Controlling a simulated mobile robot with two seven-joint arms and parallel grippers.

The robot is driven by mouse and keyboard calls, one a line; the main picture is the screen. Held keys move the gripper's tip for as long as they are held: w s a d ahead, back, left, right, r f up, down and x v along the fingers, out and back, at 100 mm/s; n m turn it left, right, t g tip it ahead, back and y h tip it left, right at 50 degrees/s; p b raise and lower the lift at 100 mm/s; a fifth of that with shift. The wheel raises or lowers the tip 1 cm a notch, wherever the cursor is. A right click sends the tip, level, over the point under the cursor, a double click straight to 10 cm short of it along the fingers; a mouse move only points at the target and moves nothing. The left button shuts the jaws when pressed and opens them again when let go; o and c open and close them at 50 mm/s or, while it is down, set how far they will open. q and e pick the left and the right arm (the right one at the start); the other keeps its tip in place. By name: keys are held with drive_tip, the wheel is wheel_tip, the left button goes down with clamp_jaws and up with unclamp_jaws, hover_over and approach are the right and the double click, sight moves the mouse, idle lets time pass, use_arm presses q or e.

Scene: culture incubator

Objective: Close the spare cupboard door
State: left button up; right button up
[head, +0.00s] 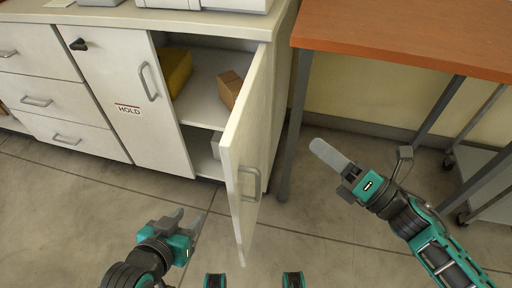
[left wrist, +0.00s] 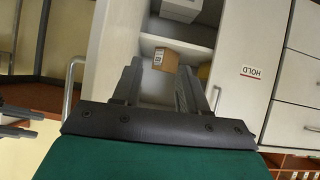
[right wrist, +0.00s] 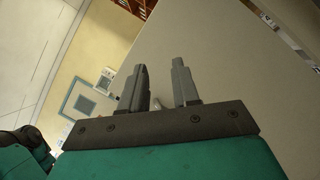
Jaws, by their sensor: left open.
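The spare cupboard door (head: 259,118) is a pale panel standing wide open, swung out from the white cabinet. Its grey bar handle (head: 250,184) is on the outer face, toward the right. My left gripper (head: 190,217) is open and empty, low in front of the cabinet, left of the door's free edge and apart from it. In the left wrist view its fingers (left wrist: 160,80) point toward the open cupboard, with the door handle (left wrist: 72,85) at the left. My right gripper (head: 330,156) is right of the door, apart from it. Its fingers (right wrist: 160,68) are apart with nothing between them.
The cupboard holds a yellow box (head: 176,70) and a small brown carton (head: 229,88). A closed door with a HOLD label (head: 128,110) and drawers (head: 40,100) are to the left. An orange-topped table (head: 410,38) stands right. Floor in front is clear.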

sight(239, 156)
drive_tip(key=s+n+g+y, duration=0.1)
drive_tip(key=n+g, duration=0.1)
drive_tip(key=n, duration=0.2)
drive_tip(key=s+n+g+y, duration=0.1)
drive_tip(key=n+g, duration=0.2)
drive_tip(key=n, duration=0.2)
drive_tip(key=s+n+g+p, duration=0.1)
drive_tip(key=n+g, duration=0.2)
drive_tip(key=n, duration=0.1)
drive_tip(key=shift+s+d+y, duration=0.15)
drive_tip(key=shift+d+y, duration=0.05)
drive_tip(key=shift+y, duration=0.2)
drive_tip(key=c, duration=0.4)
drive_tip(key=n, duration=0.1)
drive_tip(key=g, duration=0.1)
drive_tip(key=n, duration=0.1)
drive_tip(key=shift+s+d+f+n+g, duration=0.1)
drive_tip(key=shift+s+f+n+g, duration=0.15)
drive_tip(key=shift+s+n+g, duration=0.1)
clamp_jaws()
drive_tip(key=x, duration=1.3)
drive_tip(key=shift+w+a+f, duration=0.1)
drive_tip(key=shift+a+f, duration=0.05)
drive_tip(key=shift+a, duration=0.25)
drive_tip(key=shift+a, duration=0.15)
